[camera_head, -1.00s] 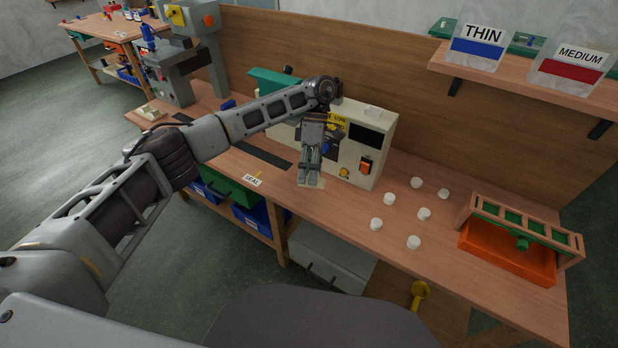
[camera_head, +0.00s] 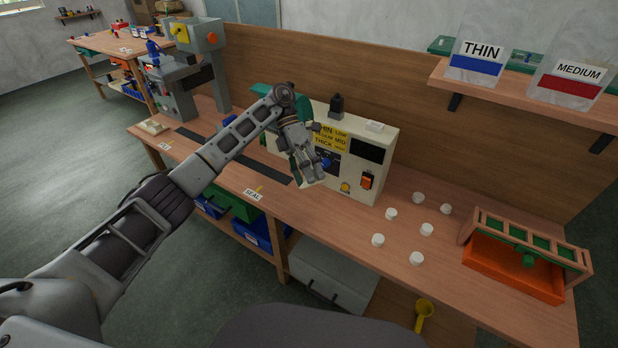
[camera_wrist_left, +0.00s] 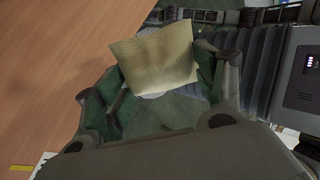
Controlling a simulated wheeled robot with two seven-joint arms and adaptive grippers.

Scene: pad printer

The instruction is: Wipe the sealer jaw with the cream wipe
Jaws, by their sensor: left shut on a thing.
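My left gripper (camera_head: 314,180) is in front of the cream sealer box (camera_head: 378,128) in the head view, tilted with its fingertips toward the lower right. In the left wrist view its dark green fingers (camera_wrist_left: 158,92) are shut on the cream wipe (camera_wrist_left: 156,56), a pale square cloth. The wipe is hard to make out in the head view. My right gripper is not in view.
Several white caps (camera_head: 391,214) lie on the bench right of the sealer. An orange tray (camera_head: 500,268) with a wooden rack stands at the right end. A grey machine (camera_head: 180,90) stands at the back left. A dark strip (camera_head: 262,168) and a SEAL label (camera_head: 253,195) lie left of the gripper.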

